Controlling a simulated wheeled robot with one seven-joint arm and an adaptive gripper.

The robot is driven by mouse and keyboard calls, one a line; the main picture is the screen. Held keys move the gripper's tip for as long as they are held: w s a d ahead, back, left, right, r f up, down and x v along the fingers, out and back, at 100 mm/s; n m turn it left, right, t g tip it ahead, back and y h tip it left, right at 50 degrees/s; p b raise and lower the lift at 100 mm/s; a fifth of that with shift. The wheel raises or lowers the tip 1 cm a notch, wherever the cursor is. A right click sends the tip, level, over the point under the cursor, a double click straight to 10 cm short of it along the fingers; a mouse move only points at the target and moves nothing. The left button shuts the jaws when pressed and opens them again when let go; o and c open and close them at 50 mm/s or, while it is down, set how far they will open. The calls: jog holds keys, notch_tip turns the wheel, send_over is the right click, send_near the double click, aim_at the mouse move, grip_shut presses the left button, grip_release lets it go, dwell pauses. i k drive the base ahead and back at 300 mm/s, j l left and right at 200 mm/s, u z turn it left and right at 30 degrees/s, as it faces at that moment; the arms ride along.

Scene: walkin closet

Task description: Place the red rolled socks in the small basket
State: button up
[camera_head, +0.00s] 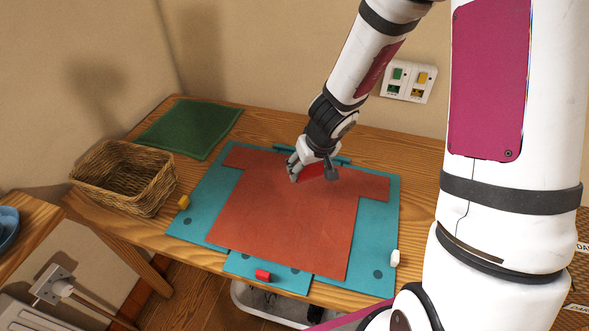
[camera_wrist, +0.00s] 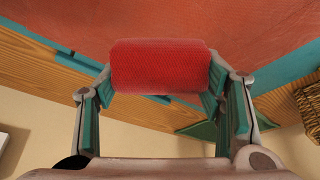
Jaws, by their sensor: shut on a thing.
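The red rolled socks (camera_wrist: 160,66) sit between the two fingers of my gripper (camera_wrist: 160,85) in the wrist view, and the fingers are shut on them. In the head view the red roll (camera_head: 311,172) shows partly behind the fingers of my gripper (camera_head: 310,174), over the far part of the orange-red shirt. I cannot tell whether the roll touches the cloth. The small wicker basket (camera_head: 148,201) stands at the left of the wooden table, well to the left of my gripper. Its visible inside looks empty. Its edge also shows at the right of the wrist view (camera_wrist: 310,103).
The orange-red shirt (camera_head: 285,215) lies flat on a teal folding board (camera_head: 378,215). A green cloth (camera_head: 190,127) lies behind the basket. A yellow piece (camera_head: 184,202), a red piece (camera_head: 263,275) and a white piece (camera_head: 395,258) sit around the board. A wall socket (camera_head: 408,81) is behind.

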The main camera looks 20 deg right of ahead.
aim_at(135, 190)
jog(key=k+j+u, duration=0.1)
jog(key=j+u, duration=0.8)
jog(key=j, duration=0.2)
